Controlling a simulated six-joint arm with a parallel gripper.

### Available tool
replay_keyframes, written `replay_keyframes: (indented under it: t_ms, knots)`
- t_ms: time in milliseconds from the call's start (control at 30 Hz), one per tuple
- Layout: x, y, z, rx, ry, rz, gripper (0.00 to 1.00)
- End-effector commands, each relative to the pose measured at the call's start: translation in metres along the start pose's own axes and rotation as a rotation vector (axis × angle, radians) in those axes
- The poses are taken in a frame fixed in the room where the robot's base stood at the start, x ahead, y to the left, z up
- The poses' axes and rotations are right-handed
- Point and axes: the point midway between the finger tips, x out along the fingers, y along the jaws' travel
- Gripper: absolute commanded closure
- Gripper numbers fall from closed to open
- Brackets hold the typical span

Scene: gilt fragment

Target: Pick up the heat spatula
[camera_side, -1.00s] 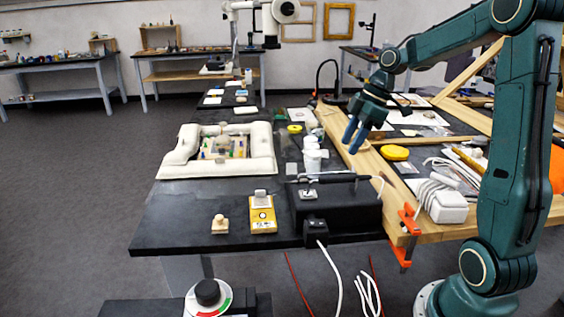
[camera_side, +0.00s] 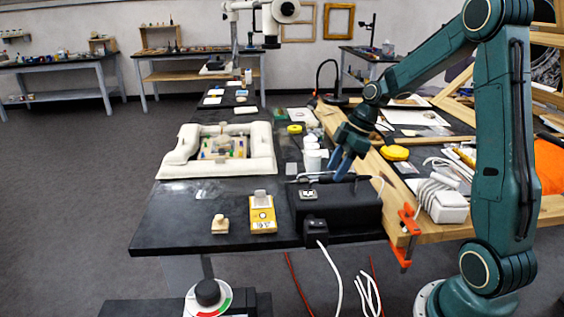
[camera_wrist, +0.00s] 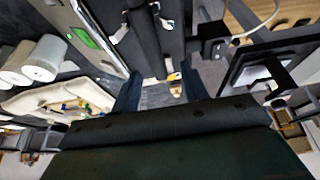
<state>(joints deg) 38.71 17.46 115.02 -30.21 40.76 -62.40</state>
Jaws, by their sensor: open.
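The heat spatula (camera_side: 308,178) appears in the side view as a thin rod with a dark handle, lying along the top of the black box (camera_side: 352,210). A white cord runs from the box's right end. My gripper (camera_side: 339,176) points down, its blue fingers open just above the handle end. Whether they touch the handle I cannot tell. In the wrist view my gripper (camera_wrist: 160,72) has its two fingers spread apart, with dark long shapes beyond them; I cannot clearly tell the spatula from the box there. No object is seen gripped.
White jars (camera_side: 312,158) stand close left of my gripper. A padded cream frame (camera_side: 170,165) lies further left. A white corded block (camera_side: 447,208) and orange clamp (camera_side: 408,222) are right.

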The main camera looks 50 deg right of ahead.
Motion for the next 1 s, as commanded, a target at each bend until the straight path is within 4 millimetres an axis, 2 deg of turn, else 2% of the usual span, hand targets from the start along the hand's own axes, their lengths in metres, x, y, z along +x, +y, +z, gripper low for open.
replay_keyframes:
  t_ms: [367, 800, 1000]
  knots:
    - [0.009, 0.000, 0.000, 0.001, -0.001, -0.001, 0.55]
    - [0.052, 0.003, 0.001, 0.000, -0.001, -0.003, 0.55]
    - [0.057, 0.003, 0.001, 0.000, -0.002, 0.001, 0.55]
